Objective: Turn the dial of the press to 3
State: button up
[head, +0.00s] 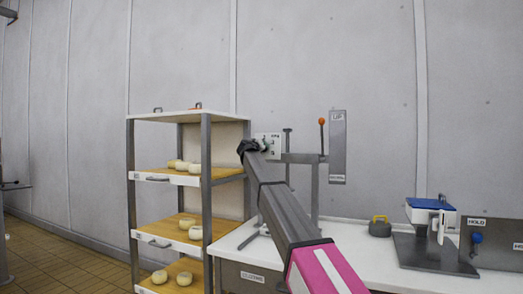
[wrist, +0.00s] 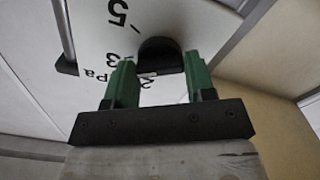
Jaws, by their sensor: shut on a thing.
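The press (head: 314,170) stands on the white table, with a small white dial panel (head: 275,140) at its left. In the wrist view the white dial face (wrist: 105,35) shows the printed marks 5, 3 and 2 with short ticks. The black dial knob (wrist: 158,47) stands between the two green fingers of my gripper (wrist: 160,78), which is shut on it. In the head view my gripper (head: 257,146) is at the panel and hides part of it. Which number the knob points to cannot be told.
A rack (head: 207,190) with wooden shelves of pale round cheeses stands to the left, close to my gripper. An orange-tipped lever (head: 322,137) rises beside a sign marked UP.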

jog(key=shift+f, duration=0.1)
dwell(0.3)
jog(key=o, duration=0.9)
jog(key=shift+o, duration=0.2)
jog(key=shift+s, duration=0.1)
jog(key=v, duration=1)
jog(key=shift+s, duration=0.35)
jog(key=shift+a, duration=0.2)
